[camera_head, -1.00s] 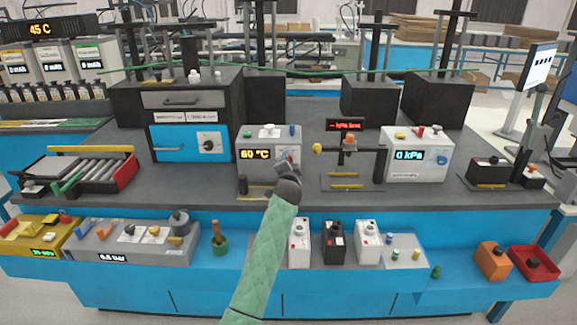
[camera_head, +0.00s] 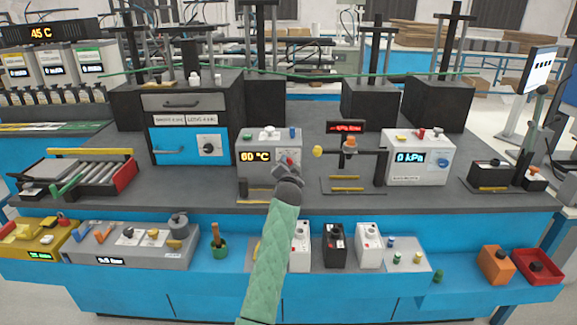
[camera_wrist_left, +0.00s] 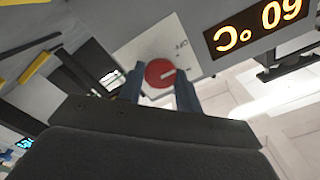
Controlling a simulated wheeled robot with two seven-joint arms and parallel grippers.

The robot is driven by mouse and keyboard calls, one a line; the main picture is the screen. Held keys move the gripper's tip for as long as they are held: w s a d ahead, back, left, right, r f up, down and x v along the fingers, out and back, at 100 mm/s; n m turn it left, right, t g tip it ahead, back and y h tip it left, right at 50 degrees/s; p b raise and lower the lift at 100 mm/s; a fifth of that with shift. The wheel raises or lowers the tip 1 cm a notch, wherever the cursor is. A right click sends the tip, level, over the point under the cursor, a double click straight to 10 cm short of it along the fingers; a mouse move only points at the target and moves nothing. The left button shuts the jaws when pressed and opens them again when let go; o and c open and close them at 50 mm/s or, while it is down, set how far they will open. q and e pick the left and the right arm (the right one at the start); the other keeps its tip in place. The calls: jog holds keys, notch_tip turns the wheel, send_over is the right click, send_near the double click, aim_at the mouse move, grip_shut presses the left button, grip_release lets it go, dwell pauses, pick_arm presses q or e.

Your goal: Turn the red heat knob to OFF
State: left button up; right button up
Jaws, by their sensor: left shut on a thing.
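The red heat knob (camera_wrist_left: 160,73) is on the front of a grey-white heater box (camera_head: 257,143) whose display reads 60 °C. In the left wrist view the knob is round with a pale pointer line, on a light dial plate. My left gripper (camera_head: 287,168) is at the box's lower right front. In the left wrist view its two fingers (camera_wrist_left: 157,92) stand on either side of the knob, shut on it. In the head view the gripper hides part of the knob. My right gripper is not in view.
A pressure box (camera_head: 418,157) reading 0 kPa stands to the right, past a small stand with an orange knob (camera_head: 349,143). A blue-fronted oven (camera_head: 190,146) is to the left. White and black batteries (camera_head: 335,245) stand on the lower shelf.

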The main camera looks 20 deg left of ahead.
pick_arm(q)
jog(key=shift+f, duration=0.2)
jog(key=o, duration=1)
jog(key=shift+r, duration=0.1)
jog(key=shift+c, duration=0.2)
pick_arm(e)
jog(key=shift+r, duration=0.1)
pick_arm(q)
jog(key=shift+s, duration=0.15)
jog(key=b+v, duration=0.1)
jog(key=v, duration=0.6)
jog(key=shift+s+b, duration=0.25)
jog(key=shift+b, duration=0.05)
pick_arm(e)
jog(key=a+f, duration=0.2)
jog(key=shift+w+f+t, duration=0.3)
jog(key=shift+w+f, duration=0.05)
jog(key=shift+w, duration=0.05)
pick_arm(q)
jog(key=shift+d, duration=0.1)
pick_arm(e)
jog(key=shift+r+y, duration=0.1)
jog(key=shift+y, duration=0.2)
